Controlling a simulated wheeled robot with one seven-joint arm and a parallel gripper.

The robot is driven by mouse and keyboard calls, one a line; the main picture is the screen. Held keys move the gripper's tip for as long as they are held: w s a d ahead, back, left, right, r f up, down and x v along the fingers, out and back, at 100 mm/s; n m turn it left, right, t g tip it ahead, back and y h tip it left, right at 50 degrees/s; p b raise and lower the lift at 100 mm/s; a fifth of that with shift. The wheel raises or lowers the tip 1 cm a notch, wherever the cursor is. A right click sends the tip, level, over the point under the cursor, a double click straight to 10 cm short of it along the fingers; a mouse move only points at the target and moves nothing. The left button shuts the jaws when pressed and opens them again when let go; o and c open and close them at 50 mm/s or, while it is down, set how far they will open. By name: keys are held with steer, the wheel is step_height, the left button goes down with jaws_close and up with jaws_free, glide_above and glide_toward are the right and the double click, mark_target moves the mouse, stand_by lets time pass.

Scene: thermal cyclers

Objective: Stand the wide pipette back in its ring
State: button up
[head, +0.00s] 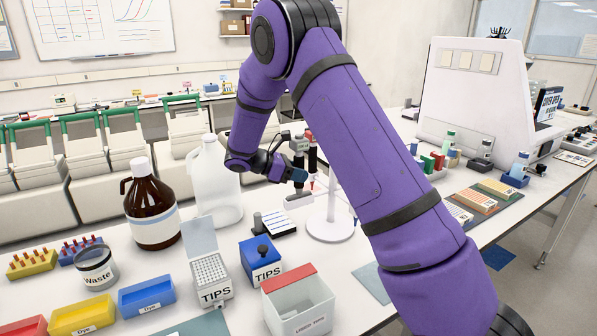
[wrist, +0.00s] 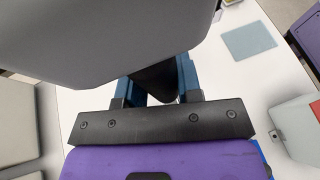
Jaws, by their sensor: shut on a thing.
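The wide pipette (head: 298,201) is upright in the head view, with a pale, broad lower end and a grey upper body. My gripper (head: 297,175) is shut on it, just left of the white pipette stand (head: 330,232). A slimmer black and red pipette (head: 312,158) hangs at the stand, right beside the wide one. In the wrist view the blue fingers of my gripper (wrist: 157,84) close around a dark part, and the pipette's big grey body (wrist: 110,38) fills the top. The ring is too small to make out, and I cannot tell whether the pipette touches it.
A clear jug (head: 215,185) and a brown bottle (head: 150,207) stand left of my gripper. A tips box (head: 209,281), a blue tips box (head: 262,262) and a used tips bin (head: 298,304) stand in front. My arm hides the bench right of the stand.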

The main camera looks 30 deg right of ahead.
steer(key=shift+f, duration=0.3)
steer(key=o, duration=0.7)
steer(key=v, duration=1)
steer(key=shift+a+r, duration=0.15)
steer(key=shift+a, duration=0.2)
steer(key=shift+w, duration=0.15)
steer(key=s+d+r+m+t+y, duration=0.15)
steer(key=s+r+m+y, duration=0.25)
steer(key=s+r, duration=0.45)
steer(key=s+d+r+m+t+y, duration=0.15)
steer(key=s+r+m+y, duration=0.35)
steer(key=s, duration=0.6)
steer(key=s+a+r+m+t+y, duration=0.1)
steer(key=s+m+t+y, duration=0.1)
steer(key=s, duration=0.8)
steer(key=s+a+m+t+y, duration=0.1)
steer(key=s+m+t+y, duration=0.1)
steer(key=s, duration=0.8)
steer(key=shift+s+a+r+m+t, duration=0.3)
steer(key=shift+r+m+t, duration=0.1)
steer(key=shift+m+t, duration=0.5)
